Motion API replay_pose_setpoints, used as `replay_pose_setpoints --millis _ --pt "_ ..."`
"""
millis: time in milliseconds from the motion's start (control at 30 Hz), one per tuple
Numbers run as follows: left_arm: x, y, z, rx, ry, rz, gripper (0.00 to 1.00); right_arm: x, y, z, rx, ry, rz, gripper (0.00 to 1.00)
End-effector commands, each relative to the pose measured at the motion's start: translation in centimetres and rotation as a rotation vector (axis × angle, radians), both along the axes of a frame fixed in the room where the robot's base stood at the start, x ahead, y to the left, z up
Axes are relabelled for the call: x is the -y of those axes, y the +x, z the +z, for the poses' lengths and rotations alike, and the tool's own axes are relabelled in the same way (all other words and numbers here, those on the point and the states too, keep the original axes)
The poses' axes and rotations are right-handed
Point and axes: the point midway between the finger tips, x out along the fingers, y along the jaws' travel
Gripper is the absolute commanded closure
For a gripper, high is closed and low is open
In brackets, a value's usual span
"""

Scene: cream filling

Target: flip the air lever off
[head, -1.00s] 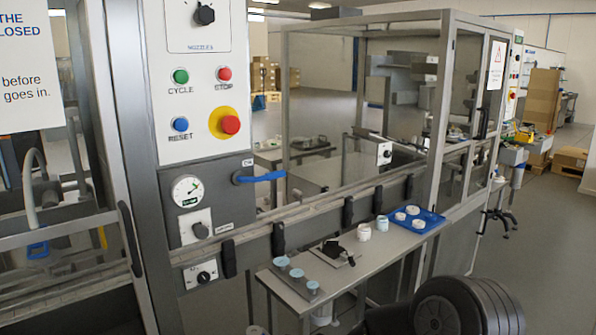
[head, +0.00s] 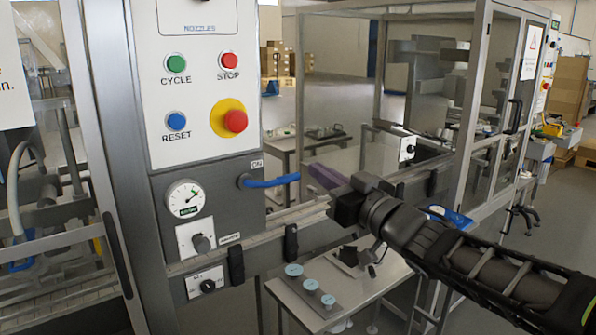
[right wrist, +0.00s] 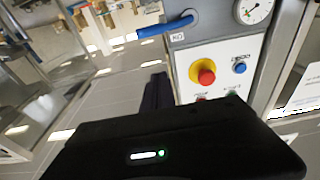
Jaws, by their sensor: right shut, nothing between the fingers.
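The blue air lever (head: 270,181) sticks out to the right from the grey panel, below an ON label, and lies nearly level. It also shows in the right wrist view (right wrist: 165,27), at the top, pointing left from the panel. My right gripper (head: 318,178) comes in from the right, shut and empty. Its fingertips are just right of the lever's free end; a small gap seems to show, but the depth is hard to judge. In the right wrist view the dark fingers (right wrist: 156,92) show below the lever, apart from it. My left gripper is not in view.
The red stop knob (head: 235,121) and blue reset button (head: 177,121) are above.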

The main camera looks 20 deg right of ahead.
Motion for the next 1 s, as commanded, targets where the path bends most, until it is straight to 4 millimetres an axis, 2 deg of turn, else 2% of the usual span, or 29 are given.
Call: replay_pose_setpoints --millis 367,567,867,900,1000 --pt "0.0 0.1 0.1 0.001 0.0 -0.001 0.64 -0.4 1.0 -0.1 -0.004 -0.001 0.0 1.0" --pt "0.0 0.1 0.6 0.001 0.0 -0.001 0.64 -1.4 3.6 0.4 -0.005 0.0 0.0 1.0" --pt "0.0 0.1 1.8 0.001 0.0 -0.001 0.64 -3.7 9.2 1.3 -0.005 0.0 0.0 1.0" --pt "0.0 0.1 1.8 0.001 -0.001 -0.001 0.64 -3.8 9.6 1.0 -0.006 0.0 0.0 1.0" --pt "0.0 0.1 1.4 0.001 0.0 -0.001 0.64 -3.5 9.0 -1.0 -0.007 0.0 -0.002 1.0"
